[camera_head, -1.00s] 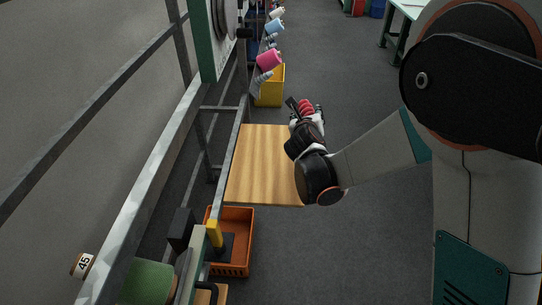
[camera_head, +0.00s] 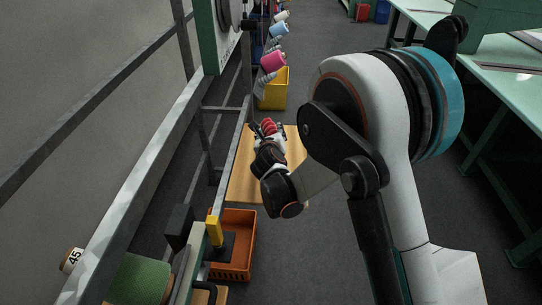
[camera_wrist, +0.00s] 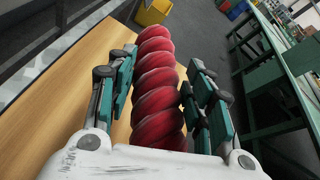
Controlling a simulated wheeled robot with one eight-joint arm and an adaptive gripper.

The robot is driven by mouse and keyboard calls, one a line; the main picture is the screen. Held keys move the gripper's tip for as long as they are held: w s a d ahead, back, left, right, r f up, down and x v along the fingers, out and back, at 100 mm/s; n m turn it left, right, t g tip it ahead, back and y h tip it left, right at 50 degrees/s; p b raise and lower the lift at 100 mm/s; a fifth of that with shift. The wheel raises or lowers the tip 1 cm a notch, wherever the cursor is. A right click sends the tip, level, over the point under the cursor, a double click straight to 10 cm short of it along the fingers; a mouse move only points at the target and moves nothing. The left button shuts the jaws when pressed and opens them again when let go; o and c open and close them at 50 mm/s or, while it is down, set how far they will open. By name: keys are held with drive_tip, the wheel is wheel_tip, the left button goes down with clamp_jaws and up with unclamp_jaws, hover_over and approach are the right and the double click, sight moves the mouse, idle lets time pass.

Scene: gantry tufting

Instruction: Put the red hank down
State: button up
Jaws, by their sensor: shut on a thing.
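The red hank (camera_wrist: 158,90) is a twisted red bundle between the two fingers of my gripper (camera_wrist: 160,95) in the wrist view. My gripper is shut on it. In the head view the red hank (camera_head: 268,127) shows at the tip of my gripper (camera_head: 268,135), over the far part of the wooden board (camera_head: 245,180). The board also shows in the wrist view (camera_wrist: 50,110), at the left and below the hank. I cannot tell whether the hank touches the board.
An orange crate (camera_head: 236,262) stands at the near end of the board. A yellow bin (camera_head: 274,88) stands beyond it. The metal frame (camera_head: 130,180) runs along the left, with pink and blue cones (camera_head: 273,62). Green tables (camera_head: 500,70) stand at the right. Floor between is clear.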

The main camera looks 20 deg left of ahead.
wheel_tip(320, 180, down, 8)
drive_tip(key=shift+r+b, duration=0.2)
drive_tip(key=shift+b, duration=1)
drive_tip(key=shift+r, duration=0.1)
drive_tip(key=o, duration=1.1)
drive_tip(key=shift+o, duration=0.2)
drive_tip(key=p+v, duration=0.2)
drive_tip(key=v, duration=1)
drive_tip(key=shift+p, duration=0.3)
